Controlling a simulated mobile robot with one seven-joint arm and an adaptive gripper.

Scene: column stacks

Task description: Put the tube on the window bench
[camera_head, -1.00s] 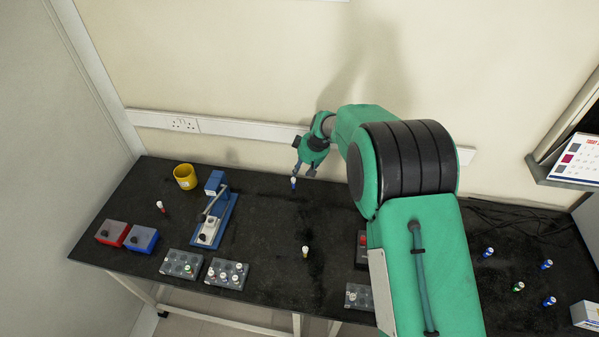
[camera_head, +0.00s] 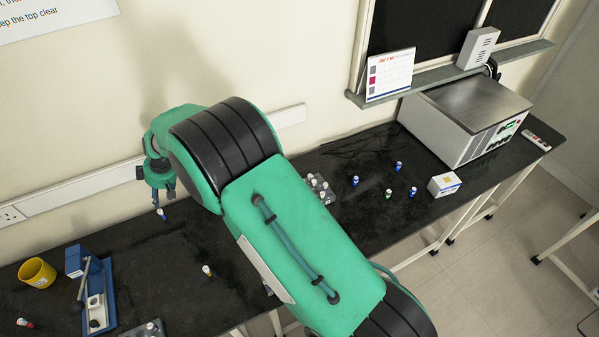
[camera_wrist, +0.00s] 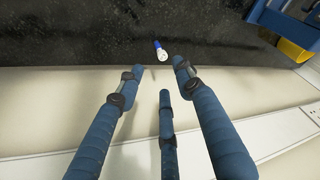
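A small blue tube with a white cap (camera_head: 162,214) stands on the black bench near the wall; it also shows in the wrist view (camera_wrist: 160,50). My gripper (camera_head: 163,199) hangs just above it in the head view. In the wrist view, my gripper's (camera_wrist: 160,80) three blue fingers are spread and empty, and the tube is beyond their tips. Which tube the task means is not marked. The black bench (camera_head: 355,225) runs on at the right below a dark-paned window (camera_head: 425,35) with a grey sill.
Several blue-capped tubes (camera_head: 398,167) and a green one (camera_head: 413,192) stand on the right bench. A white box (camera_head: 443,185) and a large grey machine (camera_head: 450,135) are beyond. A yellow cup (camera_head: 37,273), blue stand (camera_head: 98,300) and yellow-capped tube (camera_head: 207,271) are at left.

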